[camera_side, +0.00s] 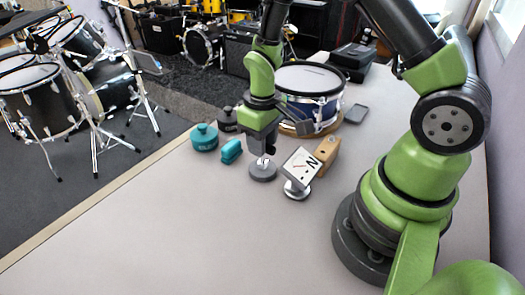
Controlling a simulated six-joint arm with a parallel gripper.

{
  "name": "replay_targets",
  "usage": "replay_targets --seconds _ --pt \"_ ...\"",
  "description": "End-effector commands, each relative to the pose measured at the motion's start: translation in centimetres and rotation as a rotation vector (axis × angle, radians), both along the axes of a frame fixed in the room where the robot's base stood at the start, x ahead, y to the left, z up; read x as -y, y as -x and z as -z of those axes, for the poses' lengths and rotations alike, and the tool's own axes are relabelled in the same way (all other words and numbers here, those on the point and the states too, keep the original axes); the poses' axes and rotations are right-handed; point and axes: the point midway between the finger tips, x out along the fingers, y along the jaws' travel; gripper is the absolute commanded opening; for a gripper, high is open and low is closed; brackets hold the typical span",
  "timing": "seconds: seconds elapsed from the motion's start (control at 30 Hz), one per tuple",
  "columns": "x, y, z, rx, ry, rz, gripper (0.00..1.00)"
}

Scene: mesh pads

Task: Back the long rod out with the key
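A blue-shelled snare drum (308,107) with a white head and metal rods around its side stands on a round wooden base (297,129). My gripper (263,150) points down in front of the drum and to its left. It is just above a round grey stand (262,173) with a short post. The fingertips and the post overlap, so I cannot tell whether the fingers are open or shut on something. I cannot make out a key, and no single long rod stands out. The drum's far side is hidden.
A tilted white card marked N on a metal stand (296,191) and a wooden block (327,152) are right of my gripper. A teal pot (204,138), a teal block (231,151) and a dark pot (227,120) are left. The table front is clear.

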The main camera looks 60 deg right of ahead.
Motion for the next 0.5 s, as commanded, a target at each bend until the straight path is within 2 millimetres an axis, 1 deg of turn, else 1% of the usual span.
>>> replay_targets --seconds 0.17,0.2,0.27,0.3,0.33,0.5 --pt "0.00 -0.01 -0.01 0.000 0.000 0.000 0.35" --pt "0.00 -0.01 -0.02 0.000 0.000 0.000 0.26" --pt "0.00 0.00 -0.02 0.000 0.000 0.000 0.12" --pt "0.00 0.00 -0.02 0.000 0.000 0.000 0.03" --pt "0.00 0.00 -0.03 0.000 0.000 0.000 0.00" --pt "0.00 -0.03 -0.31 0.001 0.000 0.000 0.00"
